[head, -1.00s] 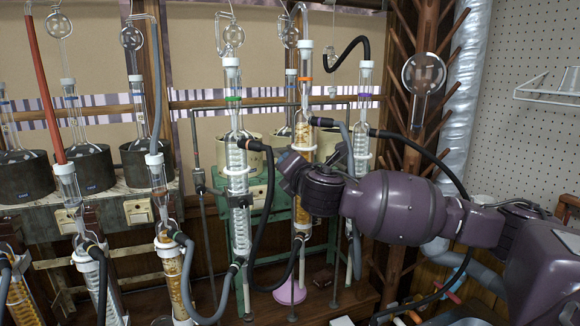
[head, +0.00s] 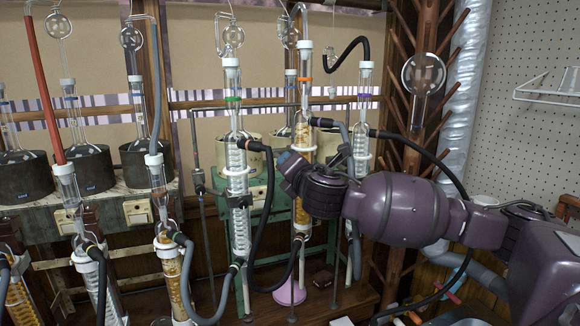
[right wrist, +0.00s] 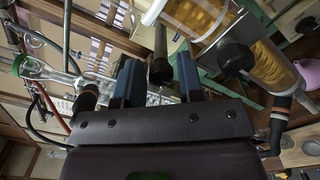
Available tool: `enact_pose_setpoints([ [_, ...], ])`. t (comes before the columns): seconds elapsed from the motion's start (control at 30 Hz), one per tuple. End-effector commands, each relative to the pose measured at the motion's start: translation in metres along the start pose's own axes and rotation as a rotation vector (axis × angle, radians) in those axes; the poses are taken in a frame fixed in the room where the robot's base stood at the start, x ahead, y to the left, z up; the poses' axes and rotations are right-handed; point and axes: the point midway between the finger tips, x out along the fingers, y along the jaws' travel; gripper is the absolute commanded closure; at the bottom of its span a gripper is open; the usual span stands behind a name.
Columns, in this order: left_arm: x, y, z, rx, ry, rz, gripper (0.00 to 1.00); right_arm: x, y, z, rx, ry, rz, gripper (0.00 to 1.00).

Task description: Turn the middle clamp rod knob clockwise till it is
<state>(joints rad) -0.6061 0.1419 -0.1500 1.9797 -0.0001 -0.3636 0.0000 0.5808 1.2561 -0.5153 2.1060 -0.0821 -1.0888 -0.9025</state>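My right gripper (head: 284,170) reaches in from the right, in front of the amber-filled condenser (head: 302,190). In the right wrist view its two blue fingers (right wrist: 158,64) are apart. A dark round knob (right wrist: 160,71) on the end of a grey rod (right wrist: 160,38) shows in the gap between them, with space visible at the sides. I cannot tell whether either finger touches it. In the head view this knob is hidden by my gripper. The knob's turn angle cannot be read. My left gripper is not in view.
Another black knob (right wrist: 236,58) sits in front of the amber condenser, close right of the fingers. A clear coil condenser (head: 238,165) stands left of my gripper. A black hose (head: 268,215) hangs close by. A wooden peg rack (head: 400,200) stands behind my arm.

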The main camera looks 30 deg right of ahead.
Motion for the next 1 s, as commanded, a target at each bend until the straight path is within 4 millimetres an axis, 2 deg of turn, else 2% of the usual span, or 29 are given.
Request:
enact_pose_setpoints([
  [0.4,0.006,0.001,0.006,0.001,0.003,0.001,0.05,-0.069,-0.001,-0.001,-0.001,0.001,0.001,0.65],
  [0.53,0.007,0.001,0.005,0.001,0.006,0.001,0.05,-0.085,-0.001,0.000,-0.001,0.000,0.001,0.65],
  [0.7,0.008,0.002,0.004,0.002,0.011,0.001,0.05,-0.097,0.000,0.000,-0.001,0.000,0.000,0.65],
  [1.0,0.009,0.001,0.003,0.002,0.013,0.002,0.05,-0.100,0.000,0.000,0.000,-0.001,0.000,0.65],
])
